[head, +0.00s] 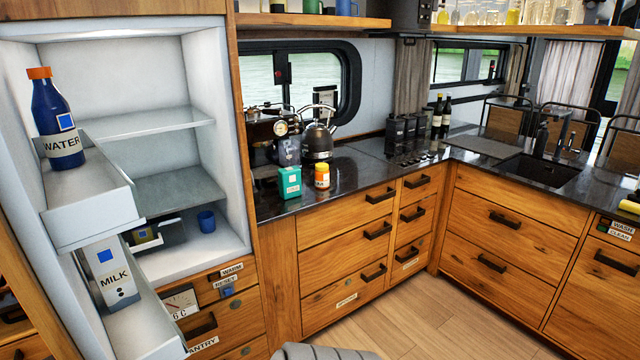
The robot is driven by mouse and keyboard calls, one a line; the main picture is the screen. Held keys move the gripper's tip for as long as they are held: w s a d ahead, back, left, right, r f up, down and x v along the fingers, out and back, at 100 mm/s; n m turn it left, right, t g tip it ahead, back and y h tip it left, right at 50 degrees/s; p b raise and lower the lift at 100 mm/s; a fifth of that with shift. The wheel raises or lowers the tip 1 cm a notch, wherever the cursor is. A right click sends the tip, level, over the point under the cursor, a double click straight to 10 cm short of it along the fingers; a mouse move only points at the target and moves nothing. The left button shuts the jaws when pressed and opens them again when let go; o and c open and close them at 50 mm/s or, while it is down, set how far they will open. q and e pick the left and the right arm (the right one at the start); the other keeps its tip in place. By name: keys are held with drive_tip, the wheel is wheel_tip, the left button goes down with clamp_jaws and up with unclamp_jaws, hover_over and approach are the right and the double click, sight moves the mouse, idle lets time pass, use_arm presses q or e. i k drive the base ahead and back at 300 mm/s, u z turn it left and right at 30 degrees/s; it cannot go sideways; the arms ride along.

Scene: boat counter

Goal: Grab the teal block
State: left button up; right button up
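The teal block (289,184) stands upright on the dark counter (345,185), near its front edge and just right of the open fridge. It looks like a small teal box with a pale label on its front. An orange-and-yellow jar with a white label (322,177) stands close to its right. Neither of my grippers shows in the head view.
A kettle (318,143) and coffee machine (262,128) stand behind the block. The fridge's open door shelves hold a water bottle (58,120) and milk carton (110,275) at left. Wooden drawers (340,230) lie below the counter. Counter to the jar's right is clear.

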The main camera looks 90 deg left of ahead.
sight(289, 179)
drive_tip(key=u, duration=2.8)
drive_tip(key=i, duration=0.25)
drive_tip(key=z, duration=0.9)
drive_tip(key=i, duration=0.95)
drive_tip(key=z, duration=0.55)
drive_tip(key=i, duration=1.1)
drive_tip(key=u, duration=0.75)
drive_tip(key=i, duration=0.85)
drive_tip(key=u, duration=0.8)
